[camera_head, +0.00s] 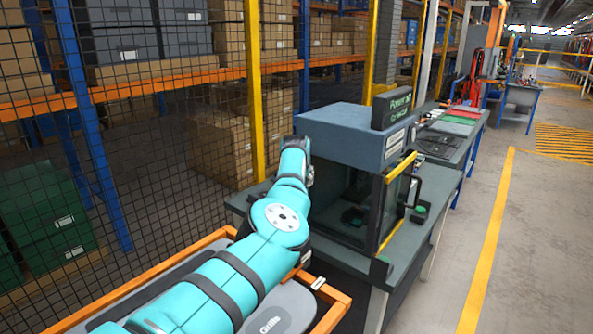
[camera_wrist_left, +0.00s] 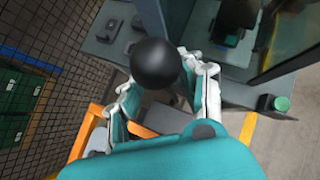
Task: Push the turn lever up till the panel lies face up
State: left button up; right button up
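A black ball knob (camera_wrist_left: 156,65), which looks like the end of the turn lever, shows in the left wrist view. My left gripper (camera_wrist_left: 162,82) has its two pale fingers spread on either side of the knob. I cannot tell whether they touch it. In the head view my teal left arm reaches to the left side of the grey machine (camera_head: 353,137), and its fingertips and the lever are hidden there. A dark item (camera_head: 354,215) shows inside the machine, but I cannot make out the panel or which way it faces. My right gripper is not in view.
The machine stands on a grey bench (camera_head: 410,235) with a green button (camera_head: 420,210) near its front edge. An orange-edged frame (camera_head: 335,305) lies under my arm. A mesh fence (camera_head: 150,130) runs behind. The aisle at the right is clear.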

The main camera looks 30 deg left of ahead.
pick_arm(q)
jog(key=v, duration=1)
jog(key=shift+s, duration=0.5)
